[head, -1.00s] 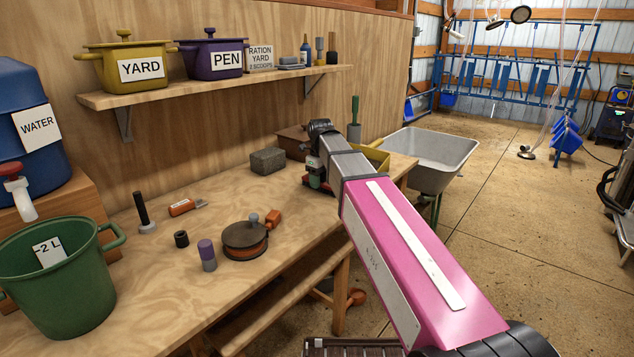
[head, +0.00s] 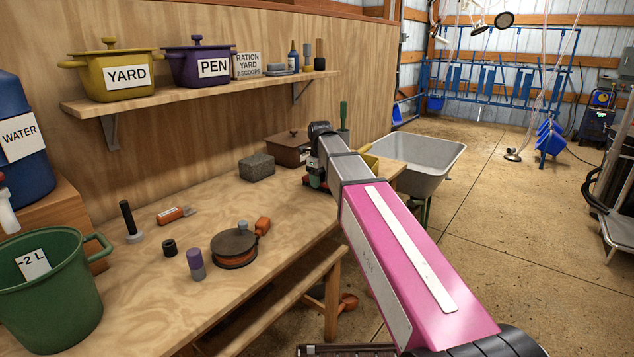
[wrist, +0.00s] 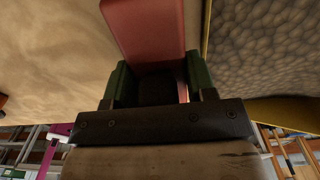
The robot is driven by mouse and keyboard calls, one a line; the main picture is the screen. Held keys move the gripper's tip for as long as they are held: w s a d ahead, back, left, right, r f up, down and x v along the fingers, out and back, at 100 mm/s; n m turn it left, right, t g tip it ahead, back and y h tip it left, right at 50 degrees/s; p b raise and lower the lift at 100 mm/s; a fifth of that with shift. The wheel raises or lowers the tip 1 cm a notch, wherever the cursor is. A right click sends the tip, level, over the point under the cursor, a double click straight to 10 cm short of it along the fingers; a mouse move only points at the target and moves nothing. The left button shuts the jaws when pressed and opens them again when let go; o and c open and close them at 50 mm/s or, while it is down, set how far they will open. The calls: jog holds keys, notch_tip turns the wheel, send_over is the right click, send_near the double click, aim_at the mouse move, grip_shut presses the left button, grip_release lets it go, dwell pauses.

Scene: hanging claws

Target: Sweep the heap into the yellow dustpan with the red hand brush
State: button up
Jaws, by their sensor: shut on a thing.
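My gripper (wrist: 160,80) is shut on a red piece, seemingly the red hand brush (wrist: 148,28), gripped between green finger pads in the wrist view. The brush's bristles are not visible there. In the head view my gripper (head: 316,181) is low over the far right end of the workbench, partly hidden by my arm. A bit of yellow (head: 369,161), likely the yellow dustpan, shows just behind my arm. In the wrist view a yellow edge (wrist: 285,112) borders a grey-brown pebbly surface at the right; I cannot tell whether that is the heap.
A grey block (head: 257,167) and a brown lidded box (head: 287,150) stand near my gripper on the bench (head: 150,290). A round reel (head: 234,249), small tools and a green bucket (head: 50,295) are nearer. A wheelbarrow (head: 425,165) stands beyond the bench end.

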jog(key=shift+w+d, duration=0.35)
jog(key=shift+w, duration=0.15)
jog(key=shift+s+r, duration=0.1)
jog(key=shift+r, duration=2.15)
